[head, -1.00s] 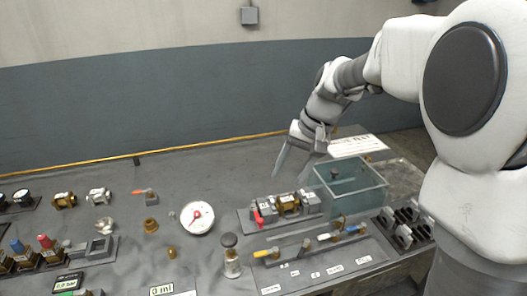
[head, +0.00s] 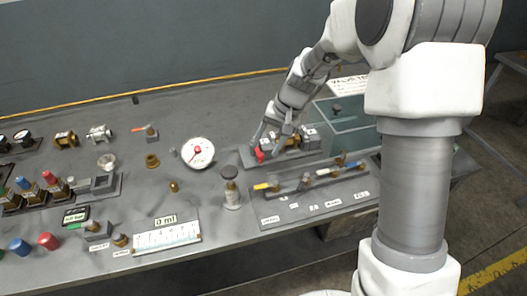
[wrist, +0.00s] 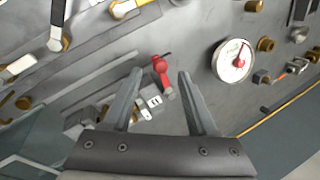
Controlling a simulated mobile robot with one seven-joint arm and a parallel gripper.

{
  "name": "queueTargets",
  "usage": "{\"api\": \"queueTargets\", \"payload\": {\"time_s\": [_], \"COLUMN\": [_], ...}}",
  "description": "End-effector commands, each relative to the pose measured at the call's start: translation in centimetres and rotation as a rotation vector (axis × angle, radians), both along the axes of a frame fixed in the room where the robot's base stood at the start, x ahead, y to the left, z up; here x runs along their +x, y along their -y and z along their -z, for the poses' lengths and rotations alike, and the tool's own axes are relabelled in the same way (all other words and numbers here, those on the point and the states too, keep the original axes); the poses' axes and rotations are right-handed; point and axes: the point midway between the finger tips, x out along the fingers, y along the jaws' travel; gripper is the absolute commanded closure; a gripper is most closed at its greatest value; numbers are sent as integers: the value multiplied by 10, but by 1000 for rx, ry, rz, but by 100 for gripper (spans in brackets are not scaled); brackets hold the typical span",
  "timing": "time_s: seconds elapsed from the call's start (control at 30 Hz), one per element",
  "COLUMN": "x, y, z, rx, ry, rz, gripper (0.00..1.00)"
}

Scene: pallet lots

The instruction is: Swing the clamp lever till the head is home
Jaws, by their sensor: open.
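The red clamp lever (head: 260,155) is at the left end of a clamp fixture on a grey baseplate (head: 245,160). In the wrist view the red lever (wrist: 160,68) shows between and just past my open fingertips. My gripper (head: 262,143) is over the fixture, its fingers pointing down at the lever. In the wrist view my gripper (wrist: 160,75) is open and holds nothing. A brass body (head: 293,142) is in the fixture, partly hidden by my fingers. I cannot tell whether the clamp head touches anything.
A clear greenish tank (head: 345,125) stands just right of the fixture. A valve row with yellow and blue handles (head: 310,180) lies in front. A round white gauge (head: 198,152) and a capped bottle (head: 232,190) are to the left. Bare bench lies behind the gauge.

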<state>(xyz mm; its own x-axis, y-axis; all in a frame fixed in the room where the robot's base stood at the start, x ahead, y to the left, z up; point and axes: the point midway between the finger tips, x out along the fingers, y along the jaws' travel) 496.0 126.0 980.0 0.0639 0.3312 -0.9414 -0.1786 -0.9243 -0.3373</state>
Motion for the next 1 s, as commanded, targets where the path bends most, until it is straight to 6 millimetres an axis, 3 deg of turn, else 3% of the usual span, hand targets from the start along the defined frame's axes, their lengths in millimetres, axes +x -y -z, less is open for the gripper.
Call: {"api": "queueTargets", "payload": {"time_s": [0.2, 0.57, 0.9, 1.0], "x": [1, 2, 2, 2], "y": [-9, -11, -11, -10], "z": [25, 29, 29, 29], "rx": [1, 0, 1, 1], "ry": [-1, 0, 1, 1], "rz": [0, 0, 0, 0], "gripper": [42, 42, 100, 100]}}
